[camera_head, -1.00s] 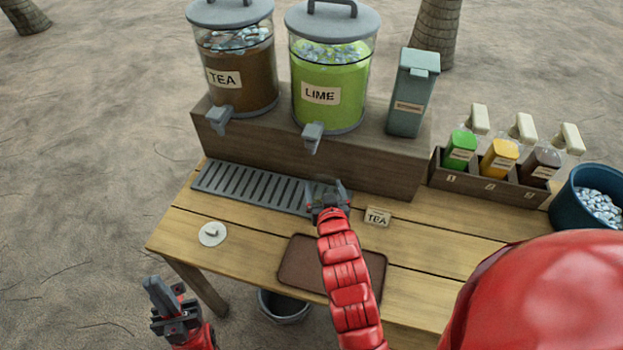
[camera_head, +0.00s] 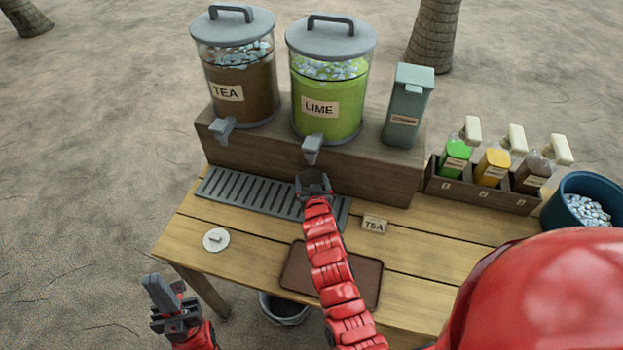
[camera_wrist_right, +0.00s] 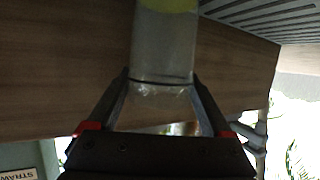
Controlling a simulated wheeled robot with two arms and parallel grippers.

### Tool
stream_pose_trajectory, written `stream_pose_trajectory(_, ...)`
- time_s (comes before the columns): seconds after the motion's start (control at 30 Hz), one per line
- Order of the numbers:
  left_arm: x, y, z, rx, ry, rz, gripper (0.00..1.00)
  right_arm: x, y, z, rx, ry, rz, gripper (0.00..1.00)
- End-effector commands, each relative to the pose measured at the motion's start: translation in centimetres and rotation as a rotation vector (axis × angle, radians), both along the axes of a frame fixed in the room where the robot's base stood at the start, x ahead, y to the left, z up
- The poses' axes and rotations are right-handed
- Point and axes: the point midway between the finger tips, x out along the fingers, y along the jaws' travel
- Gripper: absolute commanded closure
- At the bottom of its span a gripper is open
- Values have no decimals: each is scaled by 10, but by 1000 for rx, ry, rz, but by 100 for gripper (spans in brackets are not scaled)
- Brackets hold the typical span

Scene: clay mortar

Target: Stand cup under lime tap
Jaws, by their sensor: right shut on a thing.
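The lime dispenser (camera_head: 330,95) stands on the wooden riser, with its grey tap (camera_head: 312,149) at the front. My right gripper (camera_head: 313,181) is just below and in front of this tap, above the drip tray (camera_head: 250,194). In the right wrist view it is shut on a clear cup (camera_wrist_right: 163,50). A yellow-green patch shows at the cup's end at the top of that picture. In the head view the cup is hidden or too small to make out. My left gripper (camera_head: 170,297) hangs off the table's front left; its jaw gap is unclear.
The tea dispenser (camera_head: 238,80) stands left of the lime one, a grey-green box (camera_head: 408,105) right. A bottle rack (camera_head: 480,185) and an ice tub (camera_head: 583,200) are at right. A TEA card (camera_head: 374,225), brown mat (camera_head: 365,283) and white disc (camera_head: 216,240) lie in front.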

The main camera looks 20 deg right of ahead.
Motion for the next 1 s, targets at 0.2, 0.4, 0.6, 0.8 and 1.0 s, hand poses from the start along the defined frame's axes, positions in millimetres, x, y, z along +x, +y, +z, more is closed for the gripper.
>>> stream_pose_trajectory(0.2,0,0,-4,0,0,0,100,0,0,-3,0,-1,1,100)
stream_pose_trajectory(0.4,0,0,-5,0,0,0,100,0,0,-3,0,-1,1,0)
stream_pose_trajectory(0.6,0,0,-5,0,0,0,100,0,0,-3,0,-1,1,0)
stream_pose_trajectory(0.8,0,0,-3,0,0,0,100,-6,2,0,0,-1,2,0)
stream_pose_trajectory(1.0,0,0,-12,0,0,0,100,-35,9,10,1,-1,3,0)
